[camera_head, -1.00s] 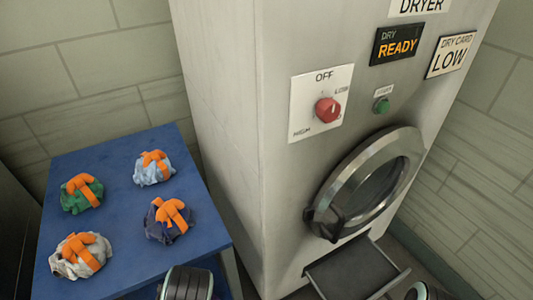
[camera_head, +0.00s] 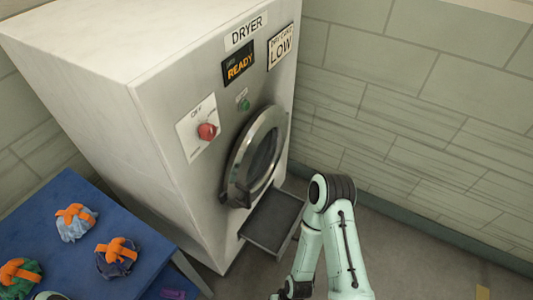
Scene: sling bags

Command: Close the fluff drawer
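The fluff drawer (camera_head: 271,222) is a dark, shallow tray at the lower front of the dryer (camera_head: 148,97). It is pulled out and stands open below the round door. A small pale part of my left arm shows at the lower left edge, and the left gripper is not visible.
The round dryer door (camera_head: 256,155) is shut. A blue table (camera_head: 64,247) with several bags strapped in orange stands left of the dryer. A purple item (camera_head: 173,294) lies near its right side. Floor to the right of my arm is clear, up to the wall (camera_head: 430,110).

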